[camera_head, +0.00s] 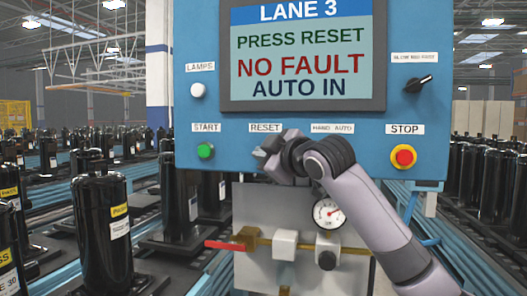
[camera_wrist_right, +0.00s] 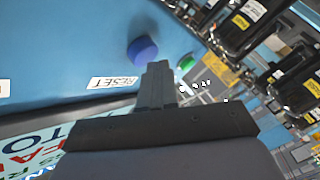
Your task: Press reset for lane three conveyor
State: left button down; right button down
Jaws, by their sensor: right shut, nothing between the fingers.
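The blue control panel (camera_head: 300,115) has a screen (camera_head: 303,55) reading LANE 3, PRESS RESET, NO FAULT, AUTO IN. The RESET label (camera_head: 265,128) is above my right gripper (camera_head: 261,154), which hides the button below it in the head view. In the right wrist view, the round blue reset button (camera_wrist_right: 142,50) stands beside the RESET label (camera_wrist_right: 114,82). My right gripper's fingers (camera_wrist_right: 155,82) are shut and empty, their tips close to the button. I cannot tell whether they touch it. My left gripper is not in view.
A green START button (camera_head: 205,150) is left of my gripper, and a red STOP button (camera_head: 403,156) on yellow is to the right. A black selector knob (camera_head: 418,84) is above STOP. A gauge (camera_head: 328,213) and red-handled valve (camera_head: 232,244) sit below. Black compressors (camera_head: 103,225) line the conveyors.

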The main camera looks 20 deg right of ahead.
jog(key=shift+w+d, duration=0.3)
jog(key=shift+w, duration=0.15)
dwell(1.1)
jog(key=shift+s+a, duration=0.55)
jog(key=shift+s, duration=0.2)
jog(key=shift+s+b, duration=0.1)
jog(key=shift+b, duration=0.2)
jog(key=s+a, duration=0.1)
jog(key=s, duration=0.1)
jog(key=s+a, duration=0.1)
jog(key=s, duration=0.1)
jog(key=shift+a+b, duration=0.4)
jog(key=shift+f, duration=0.1)
